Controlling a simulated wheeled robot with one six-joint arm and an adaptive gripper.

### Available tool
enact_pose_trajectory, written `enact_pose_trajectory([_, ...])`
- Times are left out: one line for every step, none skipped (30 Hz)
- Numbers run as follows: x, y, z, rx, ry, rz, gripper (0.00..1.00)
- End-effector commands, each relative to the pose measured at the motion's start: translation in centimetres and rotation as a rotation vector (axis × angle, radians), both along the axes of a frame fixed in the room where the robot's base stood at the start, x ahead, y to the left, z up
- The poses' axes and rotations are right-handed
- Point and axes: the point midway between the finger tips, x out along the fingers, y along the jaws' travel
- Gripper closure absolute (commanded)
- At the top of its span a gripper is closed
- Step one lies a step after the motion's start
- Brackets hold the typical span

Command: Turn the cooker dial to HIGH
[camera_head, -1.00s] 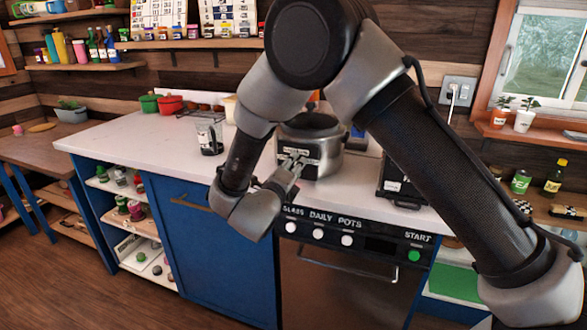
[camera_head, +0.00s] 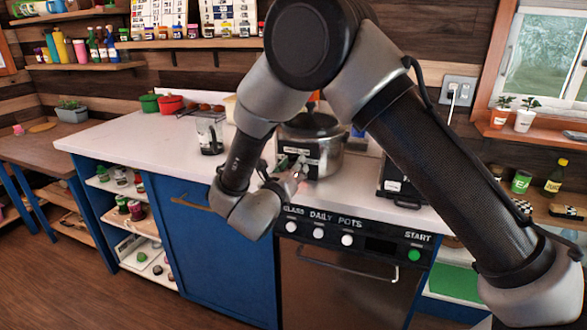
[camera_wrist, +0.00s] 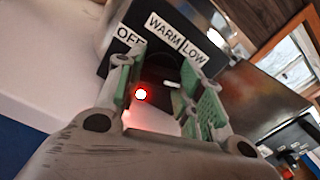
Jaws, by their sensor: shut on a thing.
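A red light (camera_wrist: 140,94) glows below the dial.
A glass jug (camera_head: 210,136) stands left of the cooker, and a black appliance (camera_head: 400,190) stands to its right. Below the counter is a dishwasher-like front (camera_head: 335,285) with white knobs and a green START button (camera_head: 414,255).

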Motion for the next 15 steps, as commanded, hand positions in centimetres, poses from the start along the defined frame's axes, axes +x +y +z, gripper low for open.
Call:
enact_pose_trajectory([-0.12, -0.06, -0.26, 0.015, 0.0, -0.001, 0.87])
enact_pose_trajectory([-0.12, -0.06, -0.26, 0.025, -0.004, -0.001, 0.87])
enact_pose_trajectory([-0.12, -0.06, -0.27, 0.037, -0.008, -0.001, 0.87])
enact_pose_trajectory([-0.11, -0.05, -0.28, 0.045, -0.011, -0.001, 0.87])
enact_pose_trajectory([-0.11, -0.05, -0.28, 0.052, -0.013, -0.001, 0.87])
enact_pose_trajectory([-0.11, -0.05, -0.29, 0.061, -0.017, -0.001, 0.87])
enact_pose_trajectory([-0.11, -0.05, -0.29, 0.065, -0.017, -0.001, 0.87])
enact_pose_trajectory([-0.13, -0.05, -0.3, 0.069, -0.019, -0.001, 0.87])
enact_pose_trajectory([-0.12, -0.04, -0.3, 0.073, -0.02, -0.001, 0.87])
enact_pose_trajectory([-0.12, -0.04, -0.3, 0.075, -0.021, -0.001, 0.87])
enact_pose_trajectory([-0.12, -0.05, -0.31, 0.077, -0.022, -0.001, 0.87])
enact_pose_trajectory([-0.12, -0.05, -0.31, 0.08, -0.023, -0.001, 0.87])
enact_pose_trajectory([-0.12, -0.05, -0.31, 0.081, -0.023, -0.001, 0.87])
enact_pose_trajectory([-0.12, -0.05, -0.31, 0.081, -0.023, -0.001, 0.87])
enact_pose_trajectory([-0.12, -0.05, -0.31, 0.082, -0.023, -0.001, 0.87])
